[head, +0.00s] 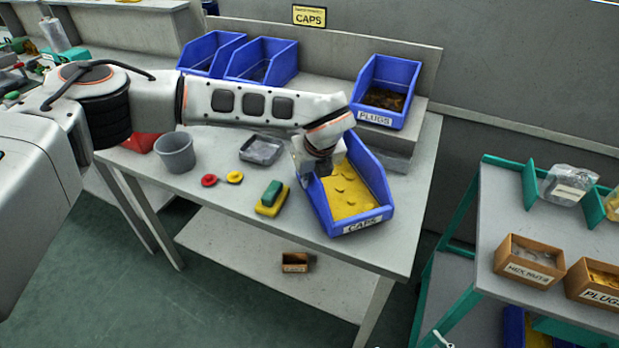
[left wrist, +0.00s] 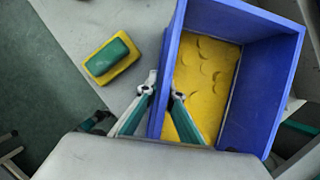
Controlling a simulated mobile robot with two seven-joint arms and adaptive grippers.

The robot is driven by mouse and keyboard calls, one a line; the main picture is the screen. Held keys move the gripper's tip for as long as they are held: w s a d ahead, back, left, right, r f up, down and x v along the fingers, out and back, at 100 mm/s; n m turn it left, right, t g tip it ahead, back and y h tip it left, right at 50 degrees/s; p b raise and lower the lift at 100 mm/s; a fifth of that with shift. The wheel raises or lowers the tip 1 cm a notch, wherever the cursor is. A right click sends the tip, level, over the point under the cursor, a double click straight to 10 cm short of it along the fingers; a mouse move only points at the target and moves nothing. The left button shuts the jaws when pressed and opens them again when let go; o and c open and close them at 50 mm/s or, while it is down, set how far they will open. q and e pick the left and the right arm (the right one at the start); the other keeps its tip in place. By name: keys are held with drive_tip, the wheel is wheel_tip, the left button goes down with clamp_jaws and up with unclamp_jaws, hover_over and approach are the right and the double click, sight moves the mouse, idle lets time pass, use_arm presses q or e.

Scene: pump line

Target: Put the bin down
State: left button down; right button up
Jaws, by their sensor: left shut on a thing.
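A blue bin (head: 362,226) labelled CAPS, with yellow caps inside, is at the right front part of the grey table (head: 225,193). My left gripper (head: 318,166) is at the bin's left wall in the head view. In the left wrist view my left gripper (left wrist: 161,95) has one finger on each side of the wall of the blue bin (left wrist: 235,139) and is shut on it. I cannot tell whether the bin's bottom touches the table. My right gripper is not in view.
A blue PLUGS bin (head: 391,76) and two empty blue bins (head: 262,62) stand on the raised back shelf. A yellow and green block (head: 271,197), a grey tray (head: 262,150) and a grey cup (head: 175,153) are left of the bin. A cart (head: 510,215) stands right.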

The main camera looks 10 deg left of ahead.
use_arm(q)
drive_tip(key=c, duration=2.6)
unclamp_jaws()
drive_tip(key=shift+f, duration=0.1)
drive_tip(key=o, duration=0.4)
